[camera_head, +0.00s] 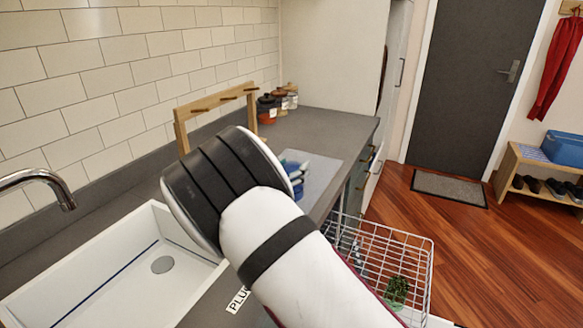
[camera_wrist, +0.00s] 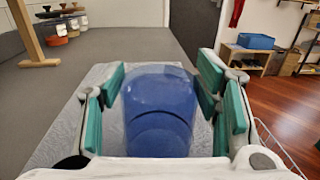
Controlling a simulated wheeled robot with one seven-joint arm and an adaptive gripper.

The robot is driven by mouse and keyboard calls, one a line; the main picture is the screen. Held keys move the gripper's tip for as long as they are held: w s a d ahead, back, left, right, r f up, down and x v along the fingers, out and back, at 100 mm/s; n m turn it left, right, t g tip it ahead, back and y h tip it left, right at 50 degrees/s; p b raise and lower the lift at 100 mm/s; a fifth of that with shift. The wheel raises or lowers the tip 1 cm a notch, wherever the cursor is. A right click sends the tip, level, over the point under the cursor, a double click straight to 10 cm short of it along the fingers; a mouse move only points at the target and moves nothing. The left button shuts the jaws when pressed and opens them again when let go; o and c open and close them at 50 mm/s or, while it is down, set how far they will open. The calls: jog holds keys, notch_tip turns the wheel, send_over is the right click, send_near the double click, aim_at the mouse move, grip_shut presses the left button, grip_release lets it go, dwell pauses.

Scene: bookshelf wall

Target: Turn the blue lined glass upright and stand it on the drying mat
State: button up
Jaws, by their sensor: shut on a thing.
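The blue lined glass (camera_wrist: 158,112) fills the space between the green-padded fingers of my gripper (camera_wrist: 163,82) in the wrist view. My gripper is shut on it from both sides. In the head view a small blue part of the glass (camera_head: 296,168) shows past my arm, which hides most of the gripper. I cannot tell surely which end of the glass is up. The pale grey drying mat (camera_head: 322,172) lies on the counter behind and around the glass. It also shows in the wrist view (camera_wrist: 55,128). I cannot tell whether the glass touches it.
A wooden rack (camera_head: 181,132) and several lidded jars (camera_head: 267,108) stand along the wall. The white sink (camera_head: 125,262) is at the left. A white wire basket (camera_head: 412,262) sits below the counter's right edge. The far counter (camera_head: 335,127) is clear.

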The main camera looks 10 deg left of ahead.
jog(key=o, duration=1.4)
jog(key=shift+o, duration=0.2)
jog(key=v, duration=1.2)
